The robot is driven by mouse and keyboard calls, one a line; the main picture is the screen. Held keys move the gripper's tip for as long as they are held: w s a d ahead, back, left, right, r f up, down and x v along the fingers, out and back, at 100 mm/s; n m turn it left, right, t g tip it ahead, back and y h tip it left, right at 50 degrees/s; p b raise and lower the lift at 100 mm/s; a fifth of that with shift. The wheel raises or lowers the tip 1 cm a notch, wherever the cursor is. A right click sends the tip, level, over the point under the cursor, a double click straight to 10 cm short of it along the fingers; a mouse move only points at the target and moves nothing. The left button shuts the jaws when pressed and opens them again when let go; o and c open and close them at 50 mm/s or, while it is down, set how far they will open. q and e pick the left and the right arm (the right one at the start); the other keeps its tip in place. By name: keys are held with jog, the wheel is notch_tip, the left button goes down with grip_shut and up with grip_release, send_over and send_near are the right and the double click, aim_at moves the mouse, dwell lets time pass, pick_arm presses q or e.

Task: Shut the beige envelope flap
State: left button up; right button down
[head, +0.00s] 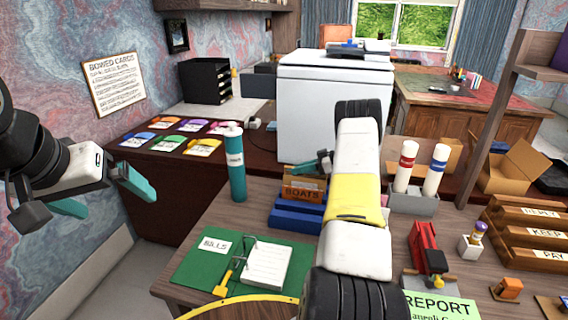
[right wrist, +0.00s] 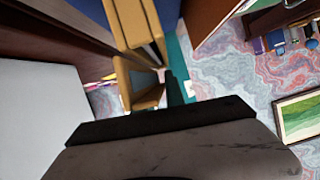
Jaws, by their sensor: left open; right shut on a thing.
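I cannot make out a beige envelope or its flap for certain in either view. My left gripper (head: 103,195) is open and empty at the left, in the air by the wall. My right gripper (head: 318,163) is at the back of the tan file divider (head: 304,187) labelled BOATS, which stands in a blue tray (head: 296,215). The right wrist view shows a teal finger (right wrist: 183,62) against tan boards (right wrist: 142,88). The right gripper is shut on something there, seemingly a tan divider. My right forearm hides the desk behind it.
A teal bottle (head: 235,165) stands left of the tray. A green board (head: 205,262) marked BILLS lies in front. A holder with two white tubes (head: 404,165), a red stapler-like tool (head: 424,250) and wooden letter trays (head: 535,235) stand at the right. Coloured envelopes (head: 170,143) lie on the dark desk.

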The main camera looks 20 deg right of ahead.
dwell(0.4)
jog(key=c, duration=1.4)
grip_release()
jog(key=shift+s, duration=0.1)
jog(key=shift+v, duration=3.85)
